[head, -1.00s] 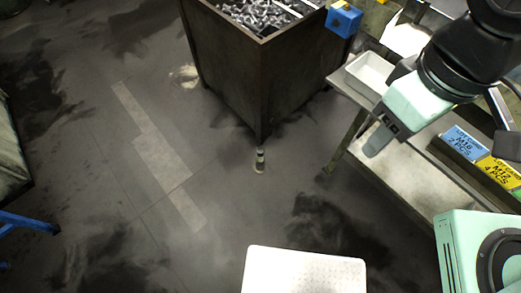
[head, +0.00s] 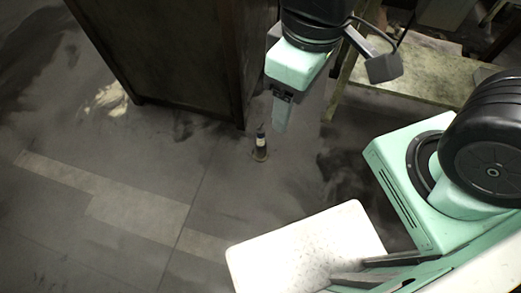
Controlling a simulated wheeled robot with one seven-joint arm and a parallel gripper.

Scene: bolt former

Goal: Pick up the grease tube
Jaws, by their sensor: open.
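The grease tube (head: 260,147) is a small dark tube with a pale band, standing upright on the floor near the bottom corner of a dark metal bin. My gripper (head: 281,122) points down, just right of the tube and slightly higher in the picture. They look apart, but the height gap between them is hard to judge. The jaws are seen nearly edge-on and nothing shows held in them. The tube is not covered by my arm.
The dark metal bin (head: 165,55) stands directly behind and left of the tube. A workbench with a lower shelf (head: 420,72) stands at the right back. The floor (head: 110,170) to the left and front of the tube is clear.

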